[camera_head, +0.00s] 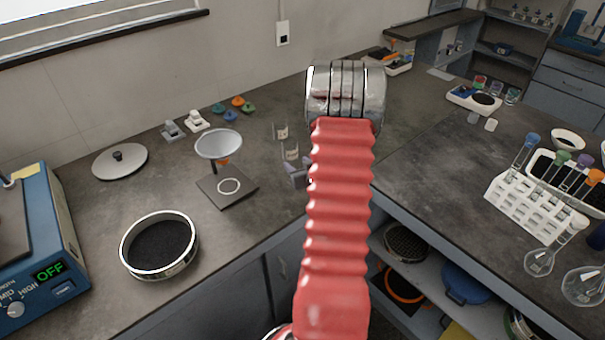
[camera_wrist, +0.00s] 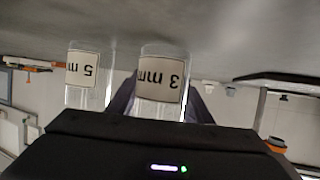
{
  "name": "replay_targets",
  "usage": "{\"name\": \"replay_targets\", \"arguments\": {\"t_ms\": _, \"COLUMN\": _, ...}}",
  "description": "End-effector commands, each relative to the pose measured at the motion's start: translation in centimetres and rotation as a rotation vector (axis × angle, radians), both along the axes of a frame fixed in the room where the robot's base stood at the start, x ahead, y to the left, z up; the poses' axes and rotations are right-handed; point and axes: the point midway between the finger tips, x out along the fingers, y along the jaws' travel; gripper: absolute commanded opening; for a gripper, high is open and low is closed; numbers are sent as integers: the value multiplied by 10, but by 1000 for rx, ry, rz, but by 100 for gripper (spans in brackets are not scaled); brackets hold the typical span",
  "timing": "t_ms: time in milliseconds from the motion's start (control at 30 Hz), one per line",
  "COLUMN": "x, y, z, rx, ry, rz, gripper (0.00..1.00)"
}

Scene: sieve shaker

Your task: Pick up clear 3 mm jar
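In the head view the clear jar (camera_head: 290,150) stands on the grey counter, partly beside my arm. My gripper (camera_wrist: 160,104) has its dark purple-grey fingers on either side of the jar. I cannot tell whether they touch it. In the head view my gripper (camera_head: 297,172) shows only partly at the jar, the rest hidden behind my red arm. A clear 5 mm jar (camera_wrist: 84,72) stands close by.
The 5 mm jar also shows behind in the head view (camera_head: 281,131). A funnel (camera_head: 219,145) on a dark stand, a round sieve (camera_head: 160,246) and a grey lid (camera_head: 119,161) are to the left. A test tube rack (camera_head: 535,213) stands on the right counter.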

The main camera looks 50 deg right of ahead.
Motion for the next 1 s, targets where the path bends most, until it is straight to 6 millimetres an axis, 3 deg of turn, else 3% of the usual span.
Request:
{"name": "replay_targets", "arguments": {"t_ms": 400, "x": 0, "y": 0, "z": 0, "rx": 0, "ry": 0, "rz": 0, "gripper": 18}}
{"name": "replay_targets", "arguments": {"t_ms": 767, "x": 0, "y": 0, "z": 5, "rx": -1, "ry": -1, "rz": 0, "gripper": 18}}
{"name": "replay_targets", "arguments": {"t_ms": 1000, "x": 0, "y": -1, "z": 30, "rx": -4, "ry": -2, "rz": 1, "gripper": 18}}
